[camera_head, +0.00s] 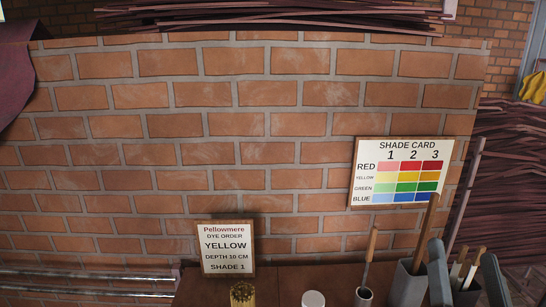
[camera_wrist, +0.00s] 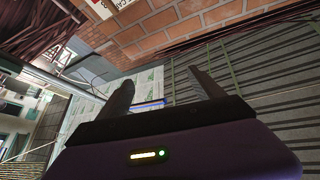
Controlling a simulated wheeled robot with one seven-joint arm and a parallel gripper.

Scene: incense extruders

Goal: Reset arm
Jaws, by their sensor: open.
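My gripper (camera_head: 466,262) shows at the lower right of the head view as two grey fingers held apart. Wooden sticks and a grey holder show behind and between the fingers there. In the wrist view my gripper (camera_wrist: 163,90) has its two dark fingers spread, with nothing between the tips. It points toward a brick wall and a floor seen at a steep tilt. The rest of my arm is out of the head view.
A brick wall (camera_head: 225,125) fills the head view. A shade card (camera_head: 403,172) hangs on it, and a yellow dye order sign (camera_head: 226,248) stands lower left. Along the bottom edge are a gold jar (camera_head: 242,295), a white-topped container (camera_head: 313,299) and a grey holder (camera_head: 408,285) with a stick.

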